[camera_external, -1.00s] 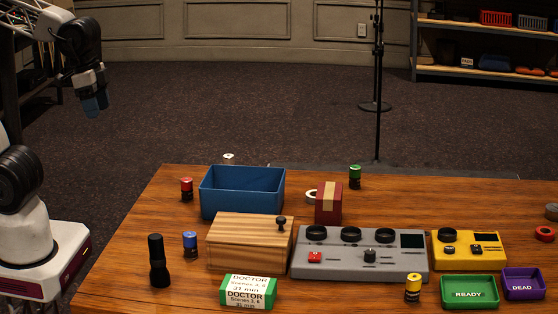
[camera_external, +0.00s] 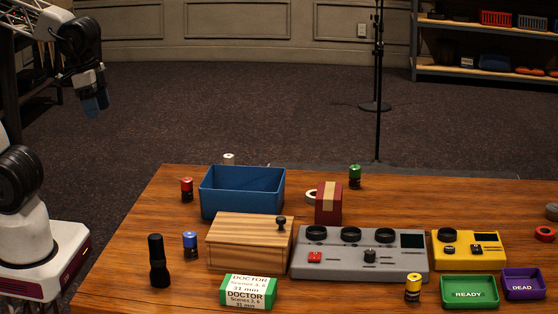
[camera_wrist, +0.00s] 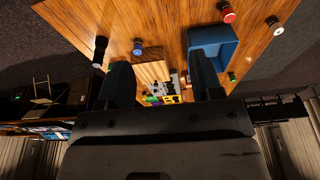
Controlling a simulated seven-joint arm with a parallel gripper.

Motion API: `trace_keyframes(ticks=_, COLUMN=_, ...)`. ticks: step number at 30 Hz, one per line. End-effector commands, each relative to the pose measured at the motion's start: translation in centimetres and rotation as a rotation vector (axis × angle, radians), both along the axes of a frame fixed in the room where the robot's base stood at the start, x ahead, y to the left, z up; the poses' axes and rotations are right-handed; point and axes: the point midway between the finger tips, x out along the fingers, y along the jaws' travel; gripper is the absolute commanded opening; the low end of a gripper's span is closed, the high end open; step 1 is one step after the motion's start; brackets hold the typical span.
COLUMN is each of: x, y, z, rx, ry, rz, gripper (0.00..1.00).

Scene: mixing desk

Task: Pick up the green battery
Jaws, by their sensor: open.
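The green battery (camera_external: 355,176) stands upright near the back edge of the table, behind and to the right of a dark red box. It has a green top and a dark lower body. In the wrist view a small green-topped thing (camera_wrist: 232,76) beside the blue bin looks like the same battery. My gripper (camera_external: 95,104) hangs at the upper left, off the table and far from the battery. In the wrist view its two fingers (camera_wrist: 165,85) are spread apart with nothing held between them.
A blue bin (camera_external: 215,200), a wooden box (camera_external: 235,245), a dark red box (camera_external: 329,205) and a white tape roll (camera_external: 311,195) stand left of the battery. Red (camera_external: 187,189), white (camera_external: 229,159), blue (camera_external: 190,244) and yellow (camera_external: 413,288) batteries stand apart. The table right of the green battery is clear.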

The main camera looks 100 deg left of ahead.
Motion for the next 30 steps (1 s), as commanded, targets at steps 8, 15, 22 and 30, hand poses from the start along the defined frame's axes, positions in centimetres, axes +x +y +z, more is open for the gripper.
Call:
trace_keyframes(ticks=8, x=0.0, y=0.0, z=0.0, rx=0.000, ry=0.000, rz=0.000, gripper=0.64)
trace_keyframes(ticks=15, x=0.1, y=0.0, z=0.0, rx=-0.003, ry=0.002, rz=0.003, gripper=0.64)
trace_keyframes(ticks=22, x=1.7, y=-0.1, z=0.3, rx=-0.045, ry=0.021, rz=0.056, gripper=0.64)
trace_keyframes(ticks=30, x=6.4, y=-0.1, z=0.7, rx=-0.167, ry=0.078, rz=0.210, gripper=0.64)
